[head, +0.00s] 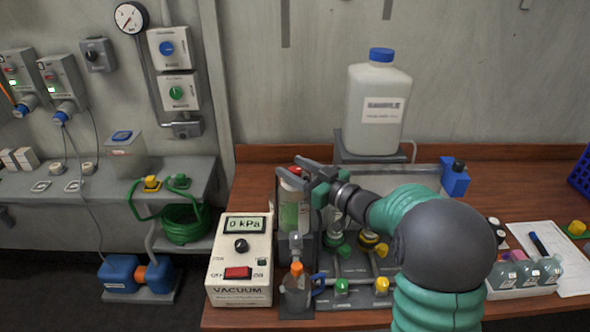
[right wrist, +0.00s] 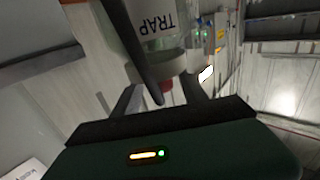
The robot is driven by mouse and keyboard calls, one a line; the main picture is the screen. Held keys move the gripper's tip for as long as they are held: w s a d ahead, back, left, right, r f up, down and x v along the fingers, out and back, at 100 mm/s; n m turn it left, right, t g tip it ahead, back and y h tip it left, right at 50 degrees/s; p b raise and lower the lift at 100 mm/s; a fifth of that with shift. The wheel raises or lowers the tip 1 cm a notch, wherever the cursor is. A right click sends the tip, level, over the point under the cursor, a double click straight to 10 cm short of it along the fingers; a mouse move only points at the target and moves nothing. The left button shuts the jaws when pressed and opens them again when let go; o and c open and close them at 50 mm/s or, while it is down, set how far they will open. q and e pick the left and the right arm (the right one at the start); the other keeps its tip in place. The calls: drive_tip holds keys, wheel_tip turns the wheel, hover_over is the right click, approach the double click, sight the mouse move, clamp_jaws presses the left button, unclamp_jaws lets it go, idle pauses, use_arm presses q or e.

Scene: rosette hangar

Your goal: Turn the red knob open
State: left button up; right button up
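The red knob (right wrist: 167,86) shows in the right wrist view as a small red piece at the end of the clear bottle marked TRAP (right wrist: 160,30), which appears upside down there. In the head view the trap bottle (head: 290,213) stands behind the vacuum box, with a little red (head: 294,171) at its top. My right gripper (head: 290,170) is at the top of this bottle, its fingers apart on either side of the red part. I cannot tell whether a finger touches it. The fingers and wrist partly hide the knob. My left gripper is not in view.
The vacuum box (head: 240,294) with a red switch reads 0 kPa. A large white jug (head: 378,105) stands on a stand behind. Green and yellow valve knobs and an orange-topped flask (head: 296,290) crowd the bench in front. Small bottles (head: 527,273) sit at the right.

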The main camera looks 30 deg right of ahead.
drive_tip(key=b+v, duration=0.1)
drive_tip(key=v, duration=1.6)
drive_tip(key=shift+f, duration=0.2)
